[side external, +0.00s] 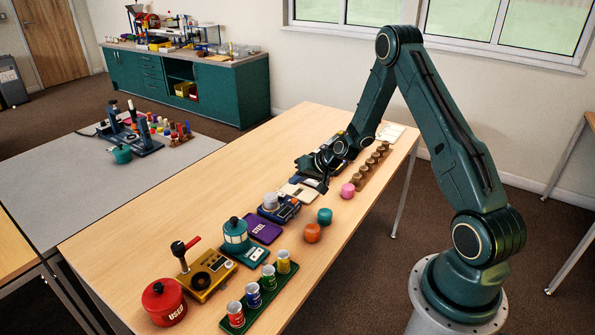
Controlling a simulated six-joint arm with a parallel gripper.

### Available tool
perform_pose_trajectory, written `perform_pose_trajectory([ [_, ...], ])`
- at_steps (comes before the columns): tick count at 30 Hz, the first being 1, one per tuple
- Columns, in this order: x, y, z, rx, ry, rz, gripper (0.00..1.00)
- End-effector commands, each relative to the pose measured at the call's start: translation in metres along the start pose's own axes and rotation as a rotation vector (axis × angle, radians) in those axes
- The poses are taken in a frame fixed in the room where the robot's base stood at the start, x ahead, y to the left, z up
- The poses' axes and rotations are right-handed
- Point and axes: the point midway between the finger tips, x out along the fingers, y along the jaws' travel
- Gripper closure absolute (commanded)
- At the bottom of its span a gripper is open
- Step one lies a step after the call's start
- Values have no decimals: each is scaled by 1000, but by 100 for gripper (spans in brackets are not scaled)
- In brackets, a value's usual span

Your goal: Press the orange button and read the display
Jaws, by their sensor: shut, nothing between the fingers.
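A small round orange piece (312,233) sits on the wooden table, right of a purple tray marked "STEEL" (263,228). I cannot tell whether it is a button. A dark blue device (280,211) with a silver dome on top stands behind the tray; no readable display shows on it. My gripper (322,187) is shut and empty, pointing down low over the table, behind and apart from the orange piece. Its arm partly hides dark and pale flat items behind it. Whether the fingertips touch anything is too small to tell.
A teal round piece (325,215) and a pink one (347,190) lie near the orange one. A row of brown pieces (371,163) stands at the right edge. A gold device with a red lever (206,272), a red pot (163,302) and a green can rack (262,297) fill the near end.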

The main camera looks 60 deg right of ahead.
Motion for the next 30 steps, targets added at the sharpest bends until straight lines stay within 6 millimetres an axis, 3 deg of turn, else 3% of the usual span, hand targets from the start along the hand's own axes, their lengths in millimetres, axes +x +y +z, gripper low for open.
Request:
perform_pose_trajectory([
  [13,28,20,20,0,0,1,100],
  [30,31,23,23,0,0,0,100],
])
